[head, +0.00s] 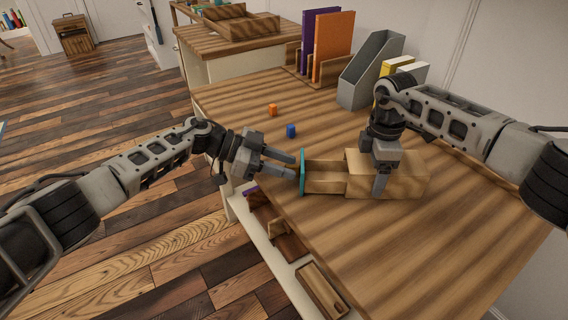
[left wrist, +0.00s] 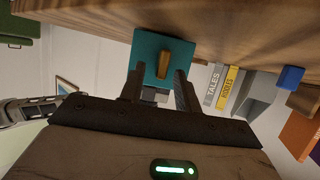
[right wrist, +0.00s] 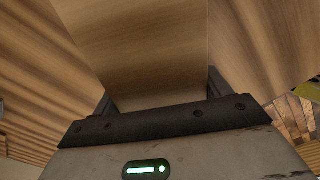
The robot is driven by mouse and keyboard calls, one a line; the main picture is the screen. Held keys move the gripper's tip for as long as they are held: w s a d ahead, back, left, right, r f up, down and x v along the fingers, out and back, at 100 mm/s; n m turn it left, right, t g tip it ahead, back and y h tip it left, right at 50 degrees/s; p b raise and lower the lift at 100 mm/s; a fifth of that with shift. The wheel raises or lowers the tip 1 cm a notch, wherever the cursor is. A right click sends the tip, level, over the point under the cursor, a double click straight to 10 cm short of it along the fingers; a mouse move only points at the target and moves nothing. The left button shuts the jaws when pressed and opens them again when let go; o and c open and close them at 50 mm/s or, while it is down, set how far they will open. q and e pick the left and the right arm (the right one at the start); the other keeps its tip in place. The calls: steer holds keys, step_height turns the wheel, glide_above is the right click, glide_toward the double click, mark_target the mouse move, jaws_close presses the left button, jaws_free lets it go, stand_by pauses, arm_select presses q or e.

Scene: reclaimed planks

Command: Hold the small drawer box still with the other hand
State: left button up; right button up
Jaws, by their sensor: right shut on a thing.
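The small drawer box (head: 412,180) is a light wooden block lying on the plank desk, and its drawer (head: 325,176) is pulled out to the left. The drawer's teal front (head: 302,172) also shows in the left wrist view (left wrist: 150,46), with a small wooden handle (left wrist: 180,48). My right gripper (head: 381,186) comes down from above and is shut on the box body; wood fills the right wrist view (right wrist: 150,50) between its fingers. My left gripper (head: 293,167) is open and empty at the teal front, fingers pointing at it on either side of the handle's line.
A blue cube (head: 291,131) and an orange cube (head: 272,110) lie on the desk (head: 450,250) behind the drawer. A grey file holder (head: 368,72) and upright binders (head: 332,48) stand at the back. The desk's left edge runs just under the left gripper.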

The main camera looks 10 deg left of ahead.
arm_select(q)
steer(key=v, duration=1.1)
steer(key=shift+a, duration=0.35)
steer(key=shift+r, duration=0.1)
arm_select(e)
steer(key=o, duration=1.2)
step_height(320, 180, up, 7)
steer(key=p, duration=0.6)
steer(key=shift+r, duration=0.15)
arm_select(q)
step_height(320, 180, up, 6)
